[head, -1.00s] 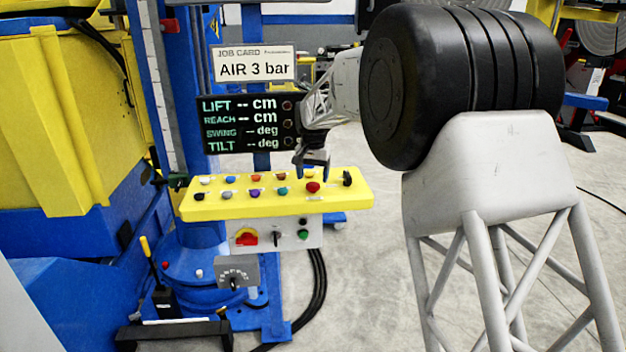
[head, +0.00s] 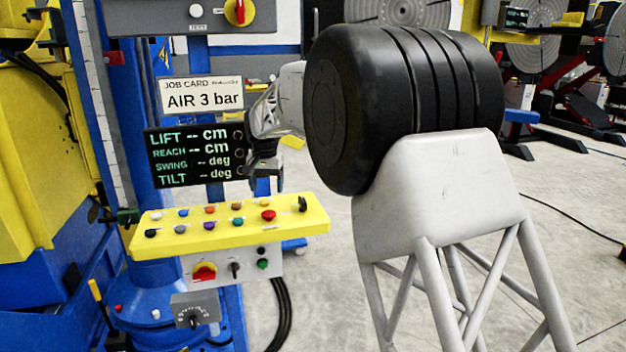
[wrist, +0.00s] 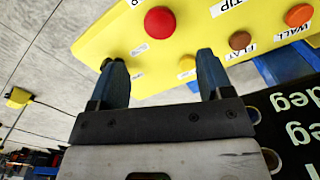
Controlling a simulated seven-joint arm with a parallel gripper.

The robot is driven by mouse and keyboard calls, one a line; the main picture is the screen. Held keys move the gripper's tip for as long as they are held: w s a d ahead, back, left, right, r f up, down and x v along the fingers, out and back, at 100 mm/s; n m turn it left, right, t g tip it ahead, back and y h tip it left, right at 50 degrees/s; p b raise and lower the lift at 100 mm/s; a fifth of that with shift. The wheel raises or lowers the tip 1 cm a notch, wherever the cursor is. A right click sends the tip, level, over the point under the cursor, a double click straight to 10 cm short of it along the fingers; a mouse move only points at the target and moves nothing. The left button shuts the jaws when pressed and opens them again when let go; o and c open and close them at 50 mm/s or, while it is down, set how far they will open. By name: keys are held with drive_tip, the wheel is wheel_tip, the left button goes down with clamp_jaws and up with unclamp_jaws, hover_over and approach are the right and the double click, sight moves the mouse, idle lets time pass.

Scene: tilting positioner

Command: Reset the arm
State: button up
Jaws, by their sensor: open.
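My gripper (head: 265,182) is open and empty above the right part of the yellow button panel (head: 170,239), in front of the display's right edge. In the wrist view its two blue fingertips (wrist: 158,65) stand apart, with the yellow panel (wrist: 100,45) beyond them. A large red button (head: 268,215) sits near the panel's right end; it also shows in the wrist view (wrist: 160,22). A black switch (head: 302,204) is right of it. The display (head: 195,155) reads LIFT, REACH, SWING and TILT, all with dashes. The job card (head: 202,96) reads AIR 3 bar.
Several small coloured buttons line the panel. A dial plate (head: 195,309) is lower. Blue and yellow machinery stands left.

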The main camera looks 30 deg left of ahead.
drive_tip(key=d+r+m, duration=0.1)
drive_tip(key=d+r, duration=0.2)
drive_tip(key=d, duration=0.9)
drive_tip(key=s+d+r, duration=0.1)
drive_tip(key=d+r, duration=0.3)
drive_tip(key=d, duration=0.9)
drive_tip(key=d+r+m, duration=0.1)
drive_tip(key=d+r, duration=0.2)
drive_tip(key=d, duration=0.9)
drive_tip(key=s+d+m+t, duration=0.1)
drive_tip(key=s+d, duration=0.4)
drive_tip(key=d, duration=0.4)
drive_tip(key=s+d+t, duration=0.1)
drive_tip(key=s+d, duration=0.4)
drive_tip(key=d, duration=0.5)
drive_tip(key=s+d+f+m, duration=0.1)
drive_tip(key=s+d+f, duration=0.4)
drive_tip(key=s+d, duration=0.4)
drive_tip(key=s+d+f, duration=0.5)
drive_tip(key=s+d, duration=0.5)
drive_tip(key=s, duration=0.6)
drive_tip(key=shift+f+m+t, duration=0.2)
drive_tip(key=shift+m+t, duration=0.1)
drive_tip(key=shift+m, duration=0.1)
drive_tip(key=shift+d, duration=0.1)
